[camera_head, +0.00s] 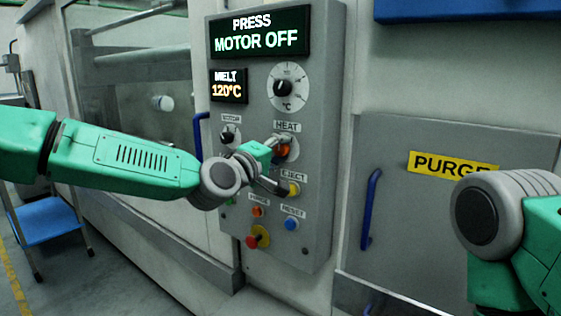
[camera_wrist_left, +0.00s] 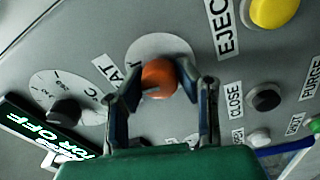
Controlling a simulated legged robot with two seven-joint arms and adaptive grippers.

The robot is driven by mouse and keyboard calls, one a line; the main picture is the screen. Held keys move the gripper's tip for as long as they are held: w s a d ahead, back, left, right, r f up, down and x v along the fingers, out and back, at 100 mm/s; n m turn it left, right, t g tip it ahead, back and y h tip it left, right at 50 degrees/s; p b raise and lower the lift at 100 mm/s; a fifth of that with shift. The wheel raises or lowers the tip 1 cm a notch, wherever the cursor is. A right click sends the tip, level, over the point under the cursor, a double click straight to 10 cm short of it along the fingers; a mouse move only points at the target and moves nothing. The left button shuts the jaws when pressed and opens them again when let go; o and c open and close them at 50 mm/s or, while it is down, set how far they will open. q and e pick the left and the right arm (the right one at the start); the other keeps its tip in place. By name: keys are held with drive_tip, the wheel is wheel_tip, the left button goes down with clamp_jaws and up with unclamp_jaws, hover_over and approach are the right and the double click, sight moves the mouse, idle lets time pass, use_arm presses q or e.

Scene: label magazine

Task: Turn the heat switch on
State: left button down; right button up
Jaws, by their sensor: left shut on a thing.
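The heat switch (camera_head: 284,151) is an orange knob on a pale round plate under the HEAT label (camera_head: 288,127) of the grey control panel (camera_head: 327,120). My left gripper (camera_head: 280,146) reaches the knob from the left and partly covers it. In the left wrist view the orange knob (camera_wrist_left: 158,80) lies between the two fingertips of my left gripper (camera_wrist_left: 160,80), which is shut on it. My right arm shows at the right edge of the head view, but its gripper is out of view.
The displays read PRESS MOTOR OFF (camera_head: 258,33) and MELT 120°C (camera_head: 228,86). A temperature dial (camera_head: 282,88) is above the heat switch. The yellow eject button (camera_head: 293,188) is close below it. Blue handles (camera_head: 371,209) stick out beside the panel.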

use_arm(q)
drive_tip(key=m+b, duration=0.1)
drive_tip(key=m, duration=0.1)
drive_tip(key=f+m+b, duration=0.1)
drive_tip(key=m, duration=0.1)
drive_tip(key=shift+s+d+h, duration=0.1)
drive_tip(key=shift+h, duration=0.2)
drive_tip(key=shift+m+b, duration=0.45)
drive_tip(key=shift+m, duration=0.65)
drive_tip(key=shift+f, duration=0.1)
drive_tip(key=c, duration=1.2)
unclamp_jaws()
drive_tip(key=shift+r, duration=0.25)
